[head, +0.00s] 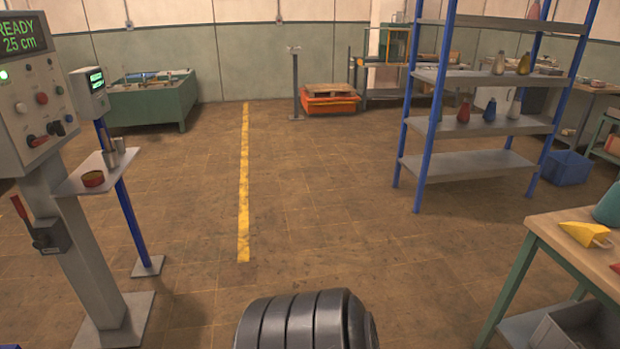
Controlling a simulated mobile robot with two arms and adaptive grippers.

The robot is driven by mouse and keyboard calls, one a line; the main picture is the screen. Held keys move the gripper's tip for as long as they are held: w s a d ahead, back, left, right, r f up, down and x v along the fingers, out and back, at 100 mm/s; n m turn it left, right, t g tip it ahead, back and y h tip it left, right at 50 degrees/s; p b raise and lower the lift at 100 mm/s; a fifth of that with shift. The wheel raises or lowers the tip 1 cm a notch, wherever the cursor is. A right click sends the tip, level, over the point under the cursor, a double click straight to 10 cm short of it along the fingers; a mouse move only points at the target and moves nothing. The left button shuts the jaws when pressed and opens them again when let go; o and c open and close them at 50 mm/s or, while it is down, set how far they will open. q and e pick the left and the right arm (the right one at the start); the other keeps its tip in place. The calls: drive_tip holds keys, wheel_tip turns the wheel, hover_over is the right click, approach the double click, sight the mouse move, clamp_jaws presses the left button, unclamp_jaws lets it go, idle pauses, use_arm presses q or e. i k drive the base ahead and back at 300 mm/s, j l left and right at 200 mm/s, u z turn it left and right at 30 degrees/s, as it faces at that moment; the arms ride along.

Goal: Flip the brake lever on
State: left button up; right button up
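A lever with a red handle (22,208) sits on a dark box (53,236) on the side of the grey control post at the left. Its handle leans up and to the left. A grey control panel (15,110) tops the post, with several knobs and buttons and a smaller red-handled switch (38,140). Its display (20,38) shows READY and 25 cm in green. I cannot read a label that tells which is the brake lever. Neither of my grippers is in view.
A blue stand (125,195) with a small shelf (100,172) is right beside the post. Open floor with a yellow line (244,190) lies in the middle. A blue-framed shelf rack (480,120) and a wooden-topped workbench (570,235) are on the right.

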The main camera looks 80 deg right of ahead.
sight(40, 242)
drive_tip(key=z, duration=4.55)
drive_tip(key=u, duration=3.25)
drive_tip(key=i+j+u, duration=0.15)
drive_tip(key=i+j, duration=0.3)
drive_tip(key=i+j+u, duration=0.1)
drive_tip(key=i+j, duration=0.2)
drive_tip(key=i, duration=0.25)
drive_tip(key=i+j+u, duration=0.1)
drive_tip(key=i+j, duration=0.15)
drive_tip(key=i, duration=0.15)
drive_tip(key=i+j, duration=0.25)
drive_tip(key=i, duration=0.2)
